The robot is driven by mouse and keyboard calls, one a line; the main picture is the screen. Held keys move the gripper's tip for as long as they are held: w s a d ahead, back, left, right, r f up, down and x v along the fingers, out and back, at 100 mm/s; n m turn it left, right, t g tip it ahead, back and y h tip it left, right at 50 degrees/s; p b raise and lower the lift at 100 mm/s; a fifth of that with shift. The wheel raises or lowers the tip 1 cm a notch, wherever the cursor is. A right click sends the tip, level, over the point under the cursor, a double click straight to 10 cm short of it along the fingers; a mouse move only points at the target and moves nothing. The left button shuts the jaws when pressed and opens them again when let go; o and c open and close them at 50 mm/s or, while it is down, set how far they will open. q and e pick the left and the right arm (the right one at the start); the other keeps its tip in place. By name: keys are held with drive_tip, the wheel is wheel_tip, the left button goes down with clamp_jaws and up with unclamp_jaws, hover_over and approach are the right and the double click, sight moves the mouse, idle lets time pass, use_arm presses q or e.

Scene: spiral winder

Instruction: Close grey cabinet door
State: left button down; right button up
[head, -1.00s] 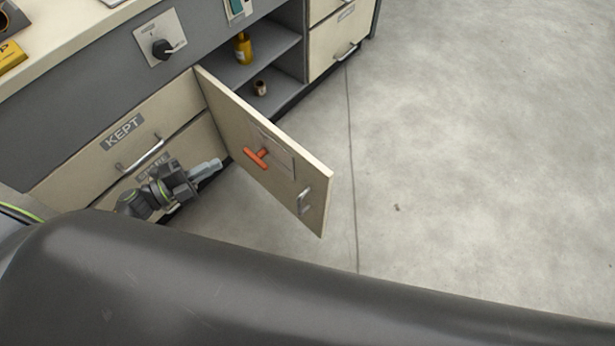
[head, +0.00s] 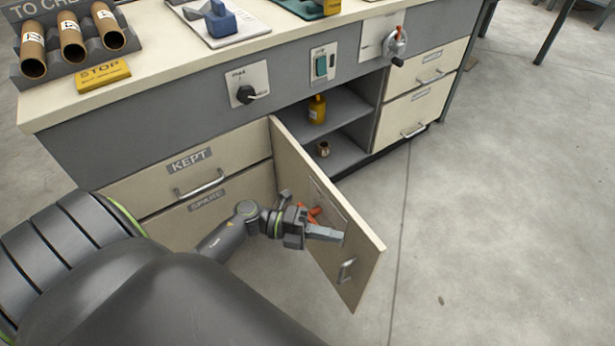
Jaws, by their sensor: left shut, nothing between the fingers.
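The cabinet door (head: 362,239) is cream-faced and stands wide open, swung out from the grey bench (head: 170,150). It carries a metal handle (head: 346,270) near its free edge and a red T-shaped piece, partly hidden behind my gripper. My left gripper (head: 338,237) is shut and empty. It is in front of the door's handle-side face, above and left of the handle; I cannot tell whether it touches the door. The open compartment (head: 340,140) behind the door has shelves. My right gripper is not in view.
A yellow bottle (head: 317,110) and a small brown cup (head: 323,149) stand on the shelves. Drawers marked KEPT (head: 180,185) and SPARE lie left of the door. Drawers (head: 425,75) with handles lie right of the compartment. The floor (head: 500,200) to the right is clear.

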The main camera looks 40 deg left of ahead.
sight(360, 232)
use_arm(q)
drive_tip(key=w, duration=0.1)
drive_tip(key=w+d, duration=0.1)
drive_tip(key=shift+w, duration=0.5)
